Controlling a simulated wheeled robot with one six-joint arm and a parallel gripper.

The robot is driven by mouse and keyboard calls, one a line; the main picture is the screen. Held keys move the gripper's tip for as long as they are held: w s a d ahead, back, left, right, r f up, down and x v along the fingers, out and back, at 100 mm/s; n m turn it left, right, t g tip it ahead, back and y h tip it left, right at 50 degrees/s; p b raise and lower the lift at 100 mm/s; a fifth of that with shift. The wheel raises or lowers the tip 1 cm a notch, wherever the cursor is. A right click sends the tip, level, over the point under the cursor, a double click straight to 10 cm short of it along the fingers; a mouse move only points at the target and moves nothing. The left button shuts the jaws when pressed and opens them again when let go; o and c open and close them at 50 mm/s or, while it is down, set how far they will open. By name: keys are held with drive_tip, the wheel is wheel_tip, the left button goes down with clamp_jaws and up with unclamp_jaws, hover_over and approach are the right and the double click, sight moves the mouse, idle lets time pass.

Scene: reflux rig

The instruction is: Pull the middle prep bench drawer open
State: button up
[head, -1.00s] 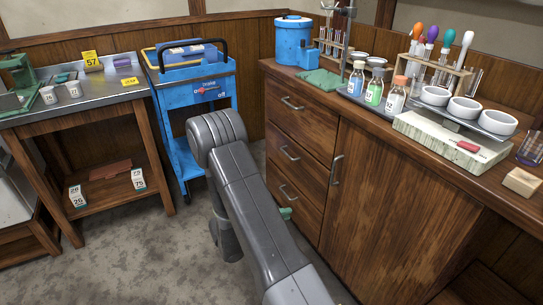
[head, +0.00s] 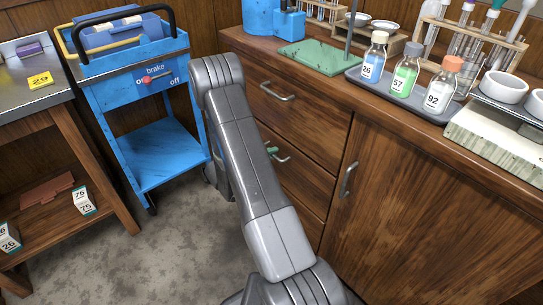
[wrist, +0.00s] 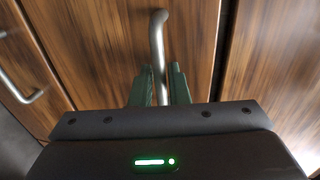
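The prep bench has a stack of wooden drawers at its left end. The middle drawer (head: 310,180) has a curved metal handle (head: 281,156) and looks flush with the bench front; my arm hides its left part. My gripper (head: 271,151) is at this handle, with only a green fingertip showing in the head view. In the wrist view, the green fingers of my gripper (wrist: 160,85) lie close on either side of the handle bar (wrist: 158,40) and appear closed on it. The top drawer (head: 300,115) is shut.
A cupboard door with its own handle (head: 348,180) is right of the drawers. A blue cart (head: 150,110) stands left of my arm. Bare floor (head: 180,240) lies left of the bench.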

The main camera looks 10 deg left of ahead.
drive_tip(key=shift+w+d, duration=0.15)
drive_tip(key=shift+d, duration=0.05)
clamp_jaws()
drive_tip(key=f+p+v, duration=0.2)
drive_tip(key=p+v, duration=0.1)
drive_tip(key=v, duration=1.1)
drive_tip(key=s+f+p+v, duration=0.1)
drive_tip(key=f+p+v, duration=0.1)
drive_tip(key=v, duration=1.3)
drive_tip(key=shift+a+f+p, duration=0.2)
drive_tip(key=shift+f+p, duration=0.2)
drive_tip(key=shift+f, duration=0.45)
